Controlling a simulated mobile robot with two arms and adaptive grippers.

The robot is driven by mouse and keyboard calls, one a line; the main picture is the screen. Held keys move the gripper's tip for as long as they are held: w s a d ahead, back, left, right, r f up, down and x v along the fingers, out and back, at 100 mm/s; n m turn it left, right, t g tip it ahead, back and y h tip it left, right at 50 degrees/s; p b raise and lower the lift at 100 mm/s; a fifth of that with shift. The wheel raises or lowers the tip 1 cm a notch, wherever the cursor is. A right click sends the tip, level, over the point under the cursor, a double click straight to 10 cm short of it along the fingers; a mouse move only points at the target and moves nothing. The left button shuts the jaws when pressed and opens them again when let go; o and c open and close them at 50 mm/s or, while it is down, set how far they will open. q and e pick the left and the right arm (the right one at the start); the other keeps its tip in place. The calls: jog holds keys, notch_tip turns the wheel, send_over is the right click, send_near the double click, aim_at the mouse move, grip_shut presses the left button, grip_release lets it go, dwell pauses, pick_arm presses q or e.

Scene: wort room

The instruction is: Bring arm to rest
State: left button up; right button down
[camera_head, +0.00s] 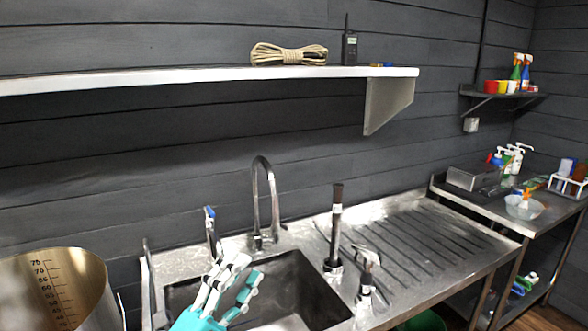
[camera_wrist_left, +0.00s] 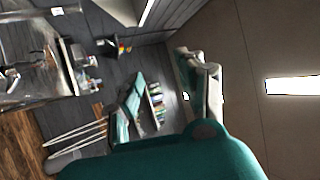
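My left gripper (camera_head: 247,267), teal with white and grey finger pads, is in front of the metal sink (camera_head: 290,285) in the head view, over its near left part. The teal gripper body fills the bottom of that view. My right gripper is in neither view.
A curved tap (camera_head: 272,200) rises behind the sink. A large metal pot (camera_head: 60,285) stands at left. A white shelf (camera_head: 200,75) bears rope (camera_head: 288,54) and a radio (camera_head: 349,48).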

pick_arm(q)
jog(key=s+a+f+n+g+y, duration=0.2)
jog(key=a+f+n+y, duration=0.25)
jog(key=f, duration=0.25)
jog(key=s+a+f+n+g+y, duration=0.1)
jog(key=a+f+n+g+y, duration=0.2)
jog(key=f+n, duration=0.4)
jog(key=s+a+f+n+g+y, duration=0.1)
jog(key=s+a+f+n+y, duration=0.1)
jog(key=a+f+n+y, duration=0.45)
jog(key=s+d+f+n+g+h, duration=0.1)
jog(key=s+d+f+n+g, duration=0.1)
jog(key=s+f+g, duration=1.15)
jog(key=s+f+t+b, duration=0.1)
jog(key=s+f+b, duration=0.2)
jog(key=f, duration=1.2)
jog(key=s+f+t+b, duration=0.2)
jog(key=f, duration=1.3)
jog(key=s+a+f+g+b, duration=0.1)
jog(key=s+f+b, duration=0.1)
jog(key=s+f, duration=0.7)
jog(key=s+a+f+b, duration=0.2)
jog(key=s+f, duration=0.6)
jog(key=f, duration=0.6)
jog(key=shift+s+g+b, duration=0.35)
jog(key=shift+s+b, duration=0.05)
jog(key=shift+b, duration=0.15)
jog(key=shift+a, duration=0.1)
